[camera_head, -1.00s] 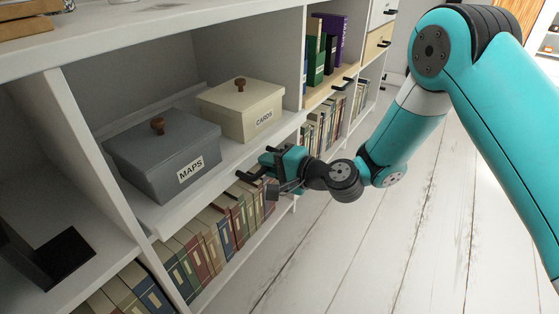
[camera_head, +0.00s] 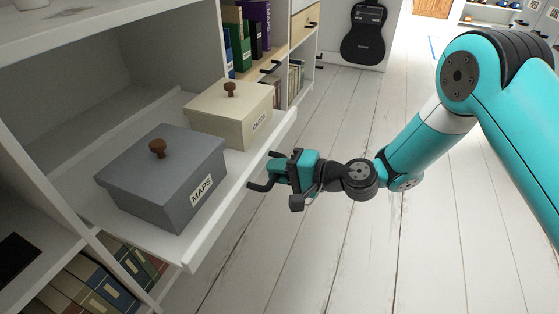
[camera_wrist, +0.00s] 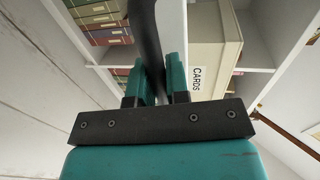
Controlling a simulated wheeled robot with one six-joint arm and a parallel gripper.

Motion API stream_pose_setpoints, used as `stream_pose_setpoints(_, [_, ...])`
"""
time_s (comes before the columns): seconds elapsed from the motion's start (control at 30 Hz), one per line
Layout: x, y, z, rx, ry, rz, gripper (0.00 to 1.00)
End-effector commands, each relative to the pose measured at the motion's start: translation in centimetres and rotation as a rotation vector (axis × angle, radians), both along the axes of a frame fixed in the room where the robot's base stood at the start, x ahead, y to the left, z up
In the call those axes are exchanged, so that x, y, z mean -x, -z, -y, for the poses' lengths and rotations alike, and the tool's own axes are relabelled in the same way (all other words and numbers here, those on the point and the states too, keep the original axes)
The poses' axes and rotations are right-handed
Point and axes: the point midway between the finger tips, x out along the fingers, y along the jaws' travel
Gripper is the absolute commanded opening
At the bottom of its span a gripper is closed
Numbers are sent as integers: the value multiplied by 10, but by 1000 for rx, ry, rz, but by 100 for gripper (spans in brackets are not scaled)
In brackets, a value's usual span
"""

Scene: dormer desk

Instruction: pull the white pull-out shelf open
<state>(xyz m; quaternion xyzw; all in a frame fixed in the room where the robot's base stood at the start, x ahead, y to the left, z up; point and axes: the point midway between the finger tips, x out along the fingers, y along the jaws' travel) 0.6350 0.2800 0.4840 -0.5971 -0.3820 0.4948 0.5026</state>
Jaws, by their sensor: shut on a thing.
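The white pull-out shelf (camera_head: 222,216) stands well out from the white bookcase in the head view, with its front lip over the floor. A grey box marked MAPS (camera_head: 165,178) and a cream box marked CARDS (camera_head: 230,110) sit on it, lids on. A black bar handle (camera_head: 258,187) is at the shelf's front. My gripper (camera_head: 277,168) is shut on this handle. In the wrist view the dark handle (camera_wrist: 147,40) passes between the two teal fingers (camera_wrist: 158,80). The exact contact is partly hidden by the gripper.
Books (camera_head: 85,283) stand in rows below the shelf, and more binders (camera_head: 240,45) stand in the bay beyond. The white plank floor (camera_head: 340,250) in front is clear. A black guitar case (camera_head: 364,32) leans on the far wall.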

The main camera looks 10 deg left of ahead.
Motion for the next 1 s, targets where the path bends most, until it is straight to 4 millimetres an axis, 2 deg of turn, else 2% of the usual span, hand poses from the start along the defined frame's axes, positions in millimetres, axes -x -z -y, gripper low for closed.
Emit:
stream_pose_setpoints(0.13, [9, 0, -2, -1, -23, -7, 0])
stream_pose_setpoints(0.53, [11, 0, -5, -1, -30, -6, 0])
stream_pose_setpoints(0.57, [11, 0, -5, -1, -30, -6, 22])
stream_pose_setpoints(0.63, [11, 0, -5, -1, -28, -6, 38])
stream_pose_setpoints(1.0, [9, 0, -4, -1, -24, -4, 40])
